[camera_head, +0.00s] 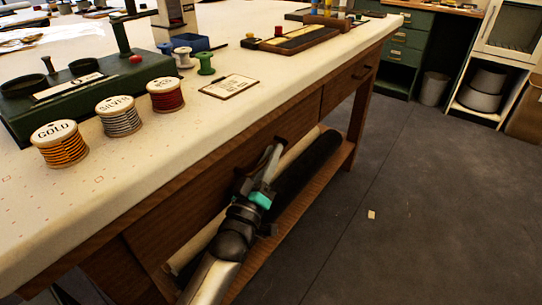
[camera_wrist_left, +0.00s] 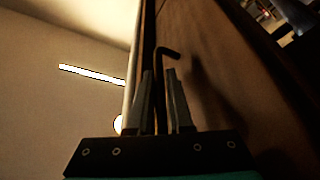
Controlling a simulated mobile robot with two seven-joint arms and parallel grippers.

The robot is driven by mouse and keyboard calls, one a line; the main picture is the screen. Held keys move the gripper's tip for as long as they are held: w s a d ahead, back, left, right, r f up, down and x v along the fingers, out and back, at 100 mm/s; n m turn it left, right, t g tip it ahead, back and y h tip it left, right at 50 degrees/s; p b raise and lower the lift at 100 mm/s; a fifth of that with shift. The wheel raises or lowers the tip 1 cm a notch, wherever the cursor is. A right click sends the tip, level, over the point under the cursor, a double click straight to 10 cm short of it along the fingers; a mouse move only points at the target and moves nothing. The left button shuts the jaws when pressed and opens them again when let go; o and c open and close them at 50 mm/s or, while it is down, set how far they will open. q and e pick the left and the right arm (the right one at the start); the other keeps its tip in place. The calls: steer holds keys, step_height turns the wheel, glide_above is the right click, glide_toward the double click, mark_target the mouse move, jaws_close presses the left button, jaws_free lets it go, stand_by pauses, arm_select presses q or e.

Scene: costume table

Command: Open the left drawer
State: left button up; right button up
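The left drawer (camera_head: 205,190) is a brown wooden front under the table top, and it looks flush with the table's side. Its dark handle (camera_wrist_left: 168,51) shows in the left wrist view as a thin bar with a bent end. My left gripper (camera_head: 270,165) is at the drawer front in the head view. In the left wrist view the two fingers of my left gripper (camera_wrist_left: 160,95) stand apart, with the handle's bar between them. I cannot tell whether either finger touches the bar. My right gripper is not in view.
The right drawer (camera_head: 345,82) is closed beside it. The table top (camera_head: 235,120) holds thread spools, a green stand (camera_head: 70,100) and a card (camera_head: 229,86).

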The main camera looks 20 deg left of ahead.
arm_select(q)
jaws_close()
stand_by(1.1)
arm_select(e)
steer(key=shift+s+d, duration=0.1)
